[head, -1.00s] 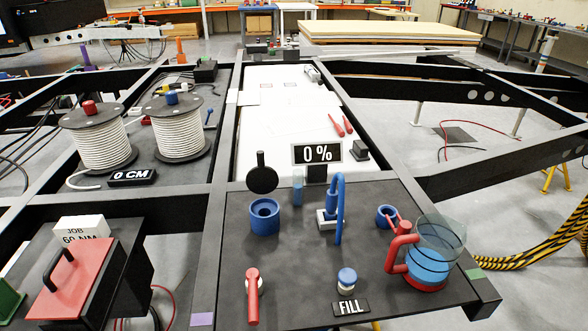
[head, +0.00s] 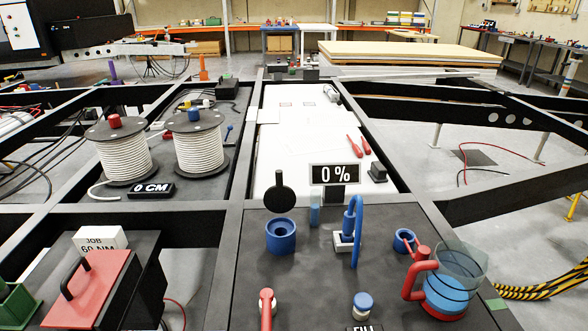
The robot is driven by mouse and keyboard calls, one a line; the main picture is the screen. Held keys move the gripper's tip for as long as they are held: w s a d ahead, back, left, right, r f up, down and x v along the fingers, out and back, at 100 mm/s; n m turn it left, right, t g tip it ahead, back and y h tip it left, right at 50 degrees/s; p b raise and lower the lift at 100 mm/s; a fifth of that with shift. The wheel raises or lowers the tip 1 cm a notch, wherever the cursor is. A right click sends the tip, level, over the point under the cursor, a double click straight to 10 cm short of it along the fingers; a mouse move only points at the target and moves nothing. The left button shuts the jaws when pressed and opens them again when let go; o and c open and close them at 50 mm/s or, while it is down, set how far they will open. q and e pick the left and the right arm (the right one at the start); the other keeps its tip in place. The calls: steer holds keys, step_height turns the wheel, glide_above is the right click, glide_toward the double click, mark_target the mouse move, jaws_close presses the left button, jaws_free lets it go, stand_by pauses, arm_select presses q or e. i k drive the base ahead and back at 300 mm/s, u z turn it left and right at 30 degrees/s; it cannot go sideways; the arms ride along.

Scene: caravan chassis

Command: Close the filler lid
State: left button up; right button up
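The filler is a blue ring-shaped neck (head: 281,236) on the dark panel in the head view. Its black round lid (head: 279,201) stands upright behind the neck, with a short tab pointing up, so the filler is open. The hole in the neck is uncovered. Neither of my grippers shows in this view.
Right of the filler stand a blue hose on a white base (head: 352,235) and a "0 %" display (head: 335,175). A red-handled clear jug with blue liquid (head: 447,285) is at the right. A red lever (head: 266,308) and blue-capped knob (head: 362,305) are in front.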

mark_target(281, 197)
steer(key=k, duration=0.5)
steer(key=z, duration=1.95)
steer(key=k, duration=1)
steer(key=u, duration=0.75)
